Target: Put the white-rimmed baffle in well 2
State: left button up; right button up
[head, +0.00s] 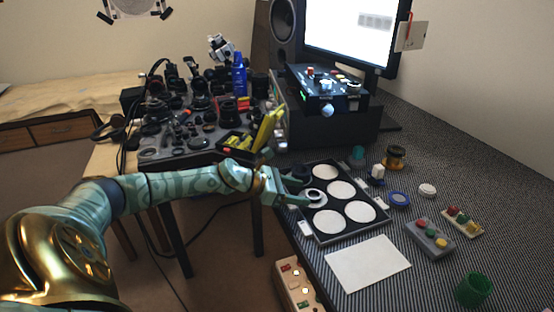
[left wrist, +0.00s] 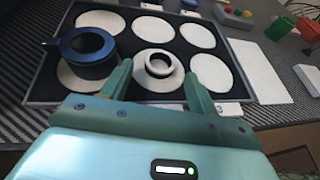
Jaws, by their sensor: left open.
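The white-rimmed baffle (head: 315,195) is a small pale ring with a dark inside. It appears to lie on the white disc of the middle well in the tray's near row in the left wrist view (left wrist: 158,55). My left gripper (head: 304,191) is open. In the left wrist view its fingers (left wrist: 160,88) stand to either side of the baffle, on its near side, with a gap on each side. The dark tray (head: 319,236) has several round white wells; I cannot read their numbers. My right gripper is not in view.
A dark ring with a side lug (left wrist: 88,46) sits in the well left of the baffle in the left wrist view. The other wells look empty. A white sheet (head: 367,263), a grey button box (head: 430,239) and a green cup (head: 473,290) lie nearby.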

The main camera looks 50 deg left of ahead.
pick_arm(q)
jog(key=p+v, duration=0.3)
jog(key=v, duration=0.6)
jog(key=shift+s+a, duration=0.15)
jog(key=shift+s, duration=0.1)
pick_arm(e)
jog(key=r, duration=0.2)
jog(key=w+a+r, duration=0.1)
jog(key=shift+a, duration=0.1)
